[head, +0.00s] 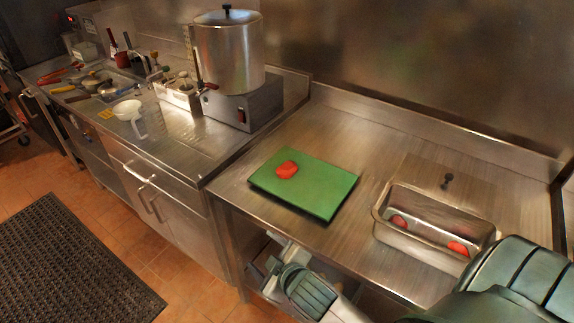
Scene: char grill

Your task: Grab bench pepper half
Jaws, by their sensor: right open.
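A red pepper half (287,169) lies on the green cutting board (325,190) on the steel bench, near the board's left end. Two more red pieces that look like pepper halves lie inside a steel pan (383,232): one at its left end (399,221), one at its right (458,248). My right gripper (266,261) is open and empty. It shows in front of the bench's front edge, below the board in the picture, apart from the pepper half. My left gripper is not in view.
A large lidded pot (228,55) stands on a steel burner unit (245,105) on the left counter. A white measuring jug (130,115) and several utensils lie farther left. My right arm covers the bench's right front corner. The bench behind the board is clear.

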